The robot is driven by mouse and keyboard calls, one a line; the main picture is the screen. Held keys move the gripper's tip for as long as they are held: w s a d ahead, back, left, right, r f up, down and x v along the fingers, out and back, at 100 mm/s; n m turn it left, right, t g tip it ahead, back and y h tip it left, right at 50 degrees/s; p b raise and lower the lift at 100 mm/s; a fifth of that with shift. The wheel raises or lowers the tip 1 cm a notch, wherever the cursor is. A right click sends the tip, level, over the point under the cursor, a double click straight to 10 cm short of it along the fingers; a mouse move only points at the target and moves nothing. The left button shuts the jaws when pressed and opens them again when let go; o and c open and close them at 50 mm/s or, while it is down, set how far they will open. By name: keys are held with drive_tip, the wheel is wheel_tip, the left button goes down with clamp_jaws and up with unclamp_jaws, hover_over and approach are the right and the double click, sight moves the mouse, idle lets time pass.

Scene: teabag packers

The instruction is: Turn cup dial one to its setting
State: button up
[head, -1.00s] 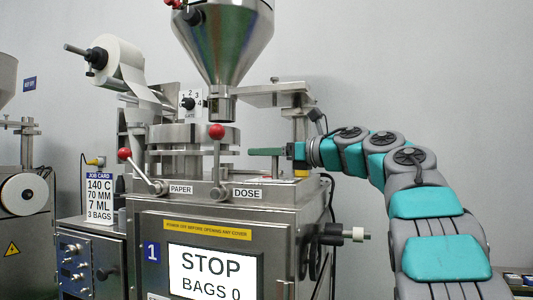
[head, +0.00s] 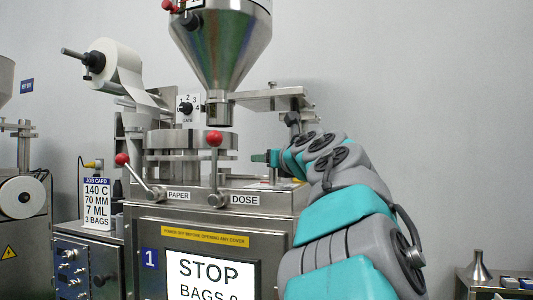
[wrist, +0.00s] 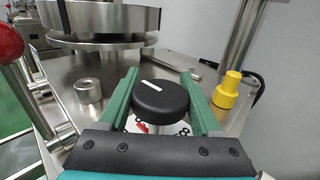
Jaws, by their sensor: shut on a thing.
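A round black dial knob (wrist: 160,98) with a white line on top stands over a white number plate (wrist: 172,128). The plate is mostly covered; a red mark and an 8 show. The white line runs slightly slanted across the far part of the knob. My gripper (wrist: 160,80) is shut on the knob, one green finger on each side. In the head view my gripper (head: 262,157) is at the right of the machine top, and the knob cannot be made out. The job card (head: 97,204) reads 140 C, 70 MM, 7 ML, 3 BAGS.
A red-balled DOSE lever (head: 214,160) and a PAPER lever (head: 136,175) stand at the machine's front. The steel hopper (head: 221,45) hangs above. A yellow fitting (wrist: 227,95) and a steel post are close right of the knob in the wrist view. The screen (head: 211,277) reads STOP.

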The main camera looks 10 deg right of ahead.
drive_tip(key=m+h+p, duration=0.1)
drive_tip(key=h, duration=0.1)
drive_tip(key=m+h+p, duration=0.1)
drive_tip(key=h, duration=0.1)
drive_tip(key=shift+d+r+m+h, duration=0.2)
drive_tip(key=shift+d+m+h, duration=0.15)
drive_tip(key=shift+m+h, duration=0.05)
drive_tip(key=shift+d+f+m+h+p, duration=0.15)
drive_tip(key=shift+m+h+p, duration=0.1)
drive_tip(key=shift+m+h, duration=0.4)
drive_tip(key=shift+d+r+m+h+p, duration=0.1)
drive_tip(key=shift+m+h+p, duration=0.2)
drive_tip(key=shift+h, duration=0.6)
drive_tip(key=shift+d+f+m+h+p, duration=0.1)
drive_tip(key=shift+d+m+h+p, duration=0.05)
drive_tip(key=shift+m+h, duration=0.5)
drive_tip(key=shift+s+d+m+g+h, duration=0.1)
drive_tip(key=shift+d+m+g+h, duration=0.05)
drive_tip(key=shift+m+g+h, duration=0.85)
drive_tip(key=shift+s+d+m+g+h, duration=0.15)
drive_tip(key=shift+m+g+h, duration=0.4)
drive_tip(key=shift+h, duration=0.7)
drive_tip(key=shift+d+m+g+h, duration=0.15)
drive_tip(key=shift+m+g+h, duration=0.5)
drive_tip(key=shift+m+h, duration=0.4)
drive_tip(key=shift+s+d+m+g+h, duration=0.1)
drive_tip(key=shift+s+m+g+h, duration=0.05)
drive_tip(key=shift+m+g+h, duration=0.8)
drive_tip(key=shift+s+g+h, duration=0.1)
drive_tip(key=shift+g+h, duration=0.35)
